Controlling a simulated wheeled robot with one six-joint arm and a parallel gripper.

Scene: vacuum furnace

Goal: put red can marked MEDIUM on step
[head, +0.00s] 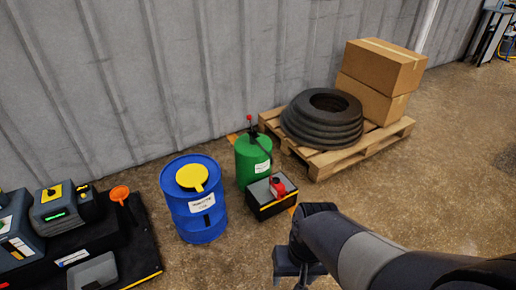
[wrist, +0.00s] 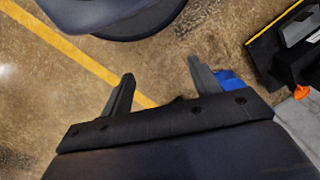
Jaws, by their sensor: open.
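A small red can (head: 278,187) with a pale patch shows in the head view. It appears to rest on the grey top of a low black step (head: 268,208) with a yellow edge stripe, in front of the green drum. Its marking is too small to read. My gripper (head: 299,275) is below and right of the step in the head view, apart from the can. In the wrist view my gripper (wrist: 160,80) has its two fingers spread, with only floor and a yellow line between them. The can is not seen in the wrist view.
A blue drum (head: 199,225) with a yellow lid and a green drum (head: 247,155) with a pump stand by the step. A pallet (head: 344,160) holds tyres (head: 322,118) and cartons (head: 383,66). A black platform (head: 135,235) with equipment is at left. Floor at right is clear.

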